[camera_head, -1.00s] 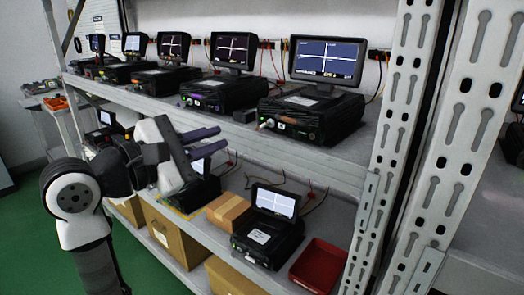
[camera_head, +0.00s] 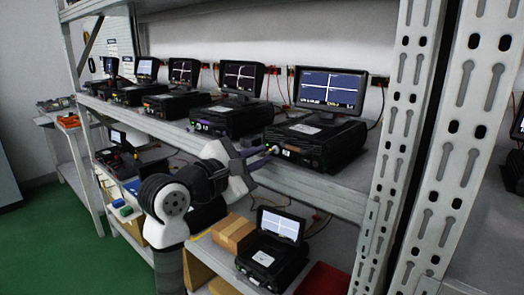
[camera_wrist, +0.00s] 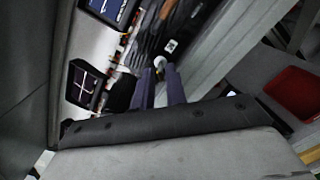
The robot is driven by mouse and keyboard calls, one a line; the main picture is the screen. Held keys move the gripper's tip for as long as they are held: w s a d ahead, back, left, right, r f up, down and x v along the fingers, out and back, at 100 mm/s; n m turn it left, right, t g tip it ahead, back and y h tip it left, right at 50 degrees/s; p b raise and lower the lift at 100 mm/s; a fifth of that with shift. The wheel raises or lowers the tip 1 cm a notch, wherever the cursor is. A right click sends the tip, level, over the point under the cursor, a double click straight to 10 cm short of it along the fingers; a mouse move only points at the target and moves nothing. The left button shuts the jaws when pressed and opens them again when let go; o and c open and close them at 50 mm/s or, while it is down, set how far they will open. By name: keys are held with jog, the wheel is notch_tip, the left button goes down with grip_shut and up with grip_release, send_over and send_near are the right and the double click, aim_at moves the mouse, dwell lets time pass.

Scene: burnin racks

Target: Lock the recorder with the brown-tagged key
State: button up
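The rightmost recorder on the upper shelf (camera_head: 318,142) is a black box with a lit monitor (camera_head: 328,89) on top. A small light-coloured key or knob sticks out at the left of its front, and it shows pale in the wrist view (camera_wrist: 159,63).
More recorders with monitors (camera_head: 238,78) line the upper shelf to the left. The lower shelf holds another recorder (camera_head: 273,258), a brown box (camera_head: 233,232) and a red tray (camera_head: 322,280). A perforated upright (camera_head: 402,130) stands right of the rightmost recorder.

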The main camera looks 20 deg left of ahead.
jog(key=shift+w+d, duration=0.25)
jog(key=shift+w, duration=0.35)
grip_shut()
